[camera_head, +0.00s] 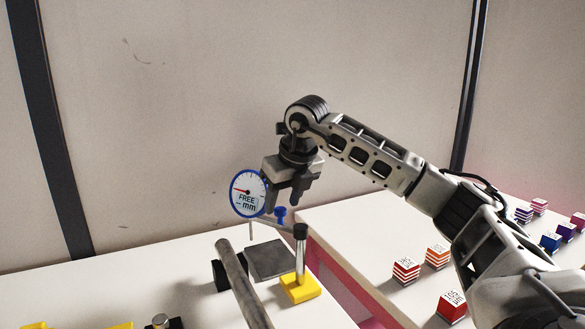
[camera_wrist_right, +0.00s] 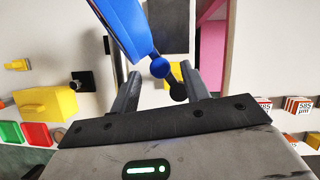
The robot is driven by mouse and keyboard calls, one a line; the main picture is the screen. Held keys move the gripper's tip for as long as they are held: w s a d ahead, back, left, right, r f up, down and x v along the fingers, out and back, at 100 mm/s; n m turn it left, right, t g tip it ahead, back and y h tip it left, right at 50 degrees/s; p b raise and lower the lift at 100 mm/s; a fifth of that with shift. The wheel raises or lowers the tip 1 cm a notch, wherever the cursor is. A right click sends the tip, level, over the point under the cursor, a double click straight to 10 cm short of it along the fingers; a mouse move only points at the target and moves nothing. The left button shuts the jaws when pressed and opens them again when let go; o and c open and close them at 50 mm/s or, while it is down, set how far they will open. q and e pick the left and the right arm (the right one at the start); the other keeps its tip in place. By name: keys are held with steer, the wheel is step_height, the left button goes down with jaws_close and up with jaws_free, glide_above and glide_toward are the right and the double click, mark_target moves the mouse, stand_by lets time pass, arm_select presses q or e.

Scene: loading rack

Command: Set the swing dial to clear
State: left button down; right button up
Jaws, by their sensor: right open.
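A small blue knob (camera_head: 280,214) sits beside the dial's lower right; in the wrist view the blue knob (camera_wrist_right: 160,67) appears between the fingertips. My right gripper (camera_head: 284,203) points down, open, just right of the dial and above the knob. Contact with the knob cannot be told. My left gripper is not in view.
A post on a yellow base (camera_head: 300,288) supports the dial arm above a dark grey plate (camera_head: 268,260). A thick grey bar (camera_head: 241,280) crosses in front. Several striped and plain blocks stand on the right table (camera_head: 345,222). A pink-sided gap separates the tables.

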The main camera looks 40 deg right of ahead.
steer(key=p+v, duration=0.1)
steer(key=v, duration=1.3)
steer(key=shift+s+r, duration=0.2)
steer(key=shift+a, duration=0.1)
